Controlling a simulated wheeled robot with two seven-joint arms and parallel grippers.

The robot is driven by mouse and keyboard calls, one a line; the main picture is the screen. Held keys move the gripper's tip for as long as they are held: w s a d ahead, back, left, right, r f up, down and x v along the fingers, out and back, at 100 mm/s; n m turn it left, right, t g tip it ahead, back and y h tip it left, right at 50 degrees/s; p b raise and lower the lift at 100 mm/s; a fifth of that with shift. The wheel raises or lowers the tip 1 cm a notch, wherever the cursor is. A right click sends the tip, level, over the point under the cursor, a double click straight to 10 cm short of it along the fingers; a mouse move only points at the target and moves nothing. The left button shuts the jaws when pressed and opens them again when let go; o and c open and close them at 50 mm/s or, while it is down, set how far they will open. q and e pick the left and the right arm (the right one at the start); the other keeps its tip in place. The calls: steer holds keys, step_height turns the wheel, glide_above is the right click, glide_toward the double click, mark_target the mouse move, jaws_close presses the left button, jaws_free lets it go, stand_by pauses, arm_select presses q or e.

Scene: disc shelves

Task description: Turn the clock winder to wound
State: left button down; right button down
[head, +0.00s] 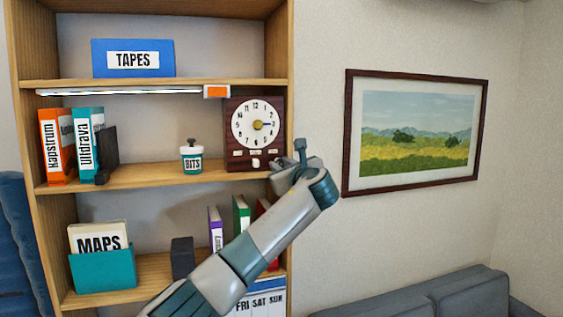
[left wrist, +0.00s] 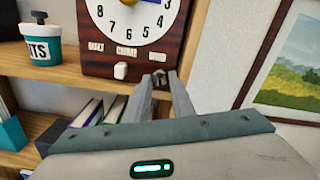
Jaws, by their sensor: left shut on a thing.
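The clock (head: 235,140) has a dark red-brown wooden case and a white dial, and stands at the right end of the middle shelf. In the left wrist view its lower front (left wrist: 98,62) shows a white knob (left wrist: 120,71) under a row of small labels, too blurred to read surely. My left gripper (left wrist: 160,80) is at the clock's lower right corner, its fingers closed together on a small dark piece, which seems to be the winder. The fingertips mostly hide it, so its turn cannot be told. In the head view the left gripper (head: 273,168) reaches in from the right of the clock.
A BITS jar (head: 191,157) stands left of the clock, with binders (head: 88,140) farther left. A light bar (head: 120,91) runs under the shelf above. The bookcase's right side post (head: 279,60) is close to my gripper. A framed picture (head: 345,135) hangs at right.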

arm_select(q)
steer(key=shift+f+m+p, duration=0.2)
steer(key=shift+m+p, duration=0.55)
steer(key=shift+m, duration=0.95)
steer(key=c, duration=1.6)
jaws_free()
steer(key=shift+o, duration=0.2)
steer(key=shift+r, duration=0.1)
steer(key=shift+s, duration=0.2)
